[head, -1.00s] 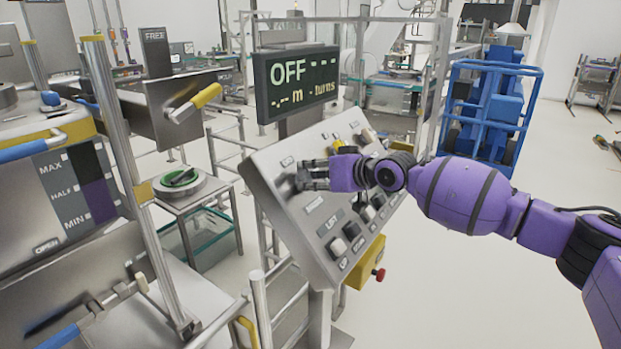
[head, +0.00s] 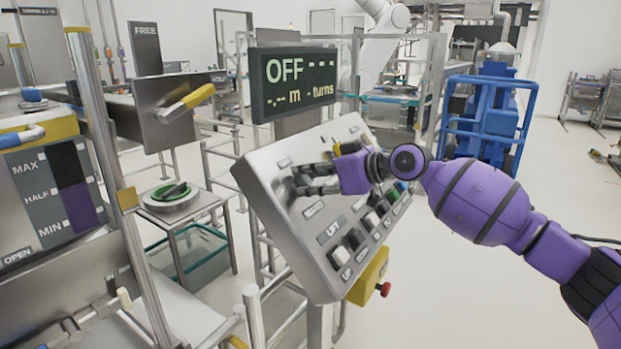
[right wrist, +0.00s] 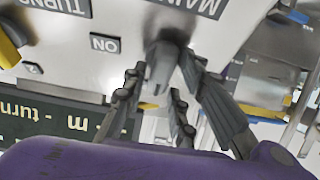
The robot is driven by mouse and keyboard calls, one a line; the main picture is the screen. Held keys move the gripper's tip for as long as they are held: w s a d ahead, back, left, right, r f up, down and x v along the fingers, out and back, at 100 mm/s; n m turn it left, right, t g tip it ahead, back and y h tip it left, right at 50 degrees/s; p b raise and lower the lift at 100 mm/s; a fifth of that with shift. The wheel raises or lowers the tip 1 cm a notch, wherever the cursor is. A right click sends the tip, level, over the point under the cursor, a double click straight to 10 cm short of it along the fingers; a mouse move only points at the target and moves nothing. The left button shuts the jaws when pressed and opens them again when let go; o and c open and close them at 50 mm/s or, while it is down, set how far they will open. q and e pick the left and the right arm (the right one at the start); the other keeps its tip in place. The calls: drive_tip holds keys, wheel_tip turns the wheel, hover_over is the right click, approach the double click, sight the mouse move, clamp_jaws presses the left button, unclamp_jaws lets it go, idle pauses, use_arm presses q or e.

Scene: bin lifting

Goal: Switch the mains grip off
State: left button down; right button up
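The control panel (head: 310,235) is a tilted grey plate in the middle of the head view. My right gripper (head: 298,181) is at its upper left part, with its fingers hiding most of the mains grip there. In the right wrist view the mains grip (right wrist: 160,66) is a short grey handle below an upside-down "MAIN…" label (right wrist: 187,5). The fingers of my right gripper (right wrist: 162,75) stand on both sides of it; whether they press on it is unclear. An "ON" label (right wrist: 105,44) is beside the grip. The display (head: 294,82) reads "OFF". My left gripper is out of view.
Several switches (head: 355,238) and labels line the panel's lower right side. A yellow box (head: 368,278) with a red button (head: 384,289) hangs below it. A yellow-handled lever (head: 190,102) and metal posts stand at left.

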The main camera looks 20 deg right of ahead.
drive_tip(key=shift+o, duration=0.7)
drive_tip(key=shift+s+d, duration=0.1)
drive_tip(key=shift+s, duration=0.05)
drive_tip(key=v, duration=1.1)
drive_tip(key=shift+s+d+r, duration=0.15)
drive_tip(key=shift+s+d, duration=0.05)
drive_tip(key=shift+s, duration=0.05)
